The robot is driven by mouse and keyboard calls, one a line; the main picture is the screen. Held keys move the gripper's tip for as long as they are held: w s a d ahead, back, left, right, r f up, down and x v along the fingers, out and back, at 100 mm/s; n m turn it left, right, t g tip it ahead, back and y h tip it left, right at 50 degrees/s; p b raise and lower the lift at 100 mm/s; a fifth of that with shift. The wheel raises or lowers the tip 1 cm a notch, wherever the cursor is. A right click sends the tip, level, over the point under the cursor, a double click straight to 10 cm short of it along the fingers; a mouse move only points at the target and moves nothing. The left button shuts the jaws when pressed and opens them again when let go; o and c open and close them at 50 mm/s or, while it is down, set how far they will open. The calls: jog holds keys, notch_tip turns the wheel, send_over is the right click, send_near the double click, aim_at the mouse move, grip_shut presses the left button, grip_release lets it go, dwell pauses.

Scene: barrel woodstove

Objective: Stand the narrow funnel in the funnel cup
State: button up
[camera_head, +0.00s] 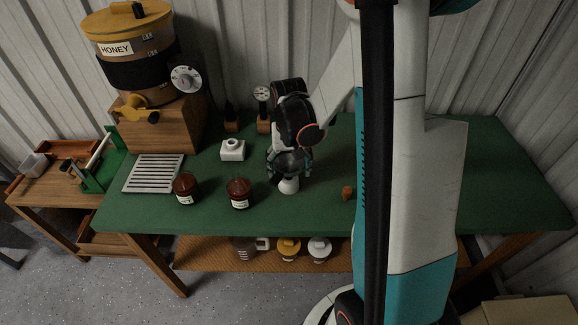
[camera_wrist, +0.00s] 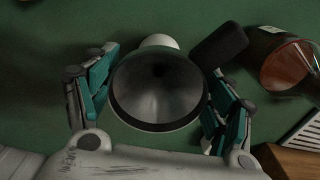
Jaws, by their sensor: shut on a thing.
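The narrow funnel (camera_wrist: 158,92) is held between the two fingers of my gripper (camera_wrist: 157,100), its grey mouth facing the wrist camera. My gripper (camera_head: 288,172) points down just above the green table in the head view and hides most of the funnel there. A white rounded piece (camera_head: 289,186) shows below the fingers, at table level. It also shows in the wrist view (camera_wrist: 160,41), partly behind the funnel's rim. It looks like the funnel cup, but I cannot tell whether the funnel touches it or stands in it.
Two amber jars (camera_head: 239,193) (camera_head: 185,188) stand left of my gripper. A small brown cube (camera_head: 348,192) is to the right. The honey tank (camera_head: 140,60) stands at the back left.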

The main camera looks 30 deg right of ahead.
jog(key=shift+f+b, duration=0.35)
jog(key=shift+f, duration=0.15)
jog(key=o, duration=1.4)
jog(key=shift+r, duration=0.15)
jog(key=shift+r+p, duration=2.05)
jog(key=shift+r, duration=0.9)
notch_tip(320, 180, up, 12)
jog(key=shift+f, duration=0.1)
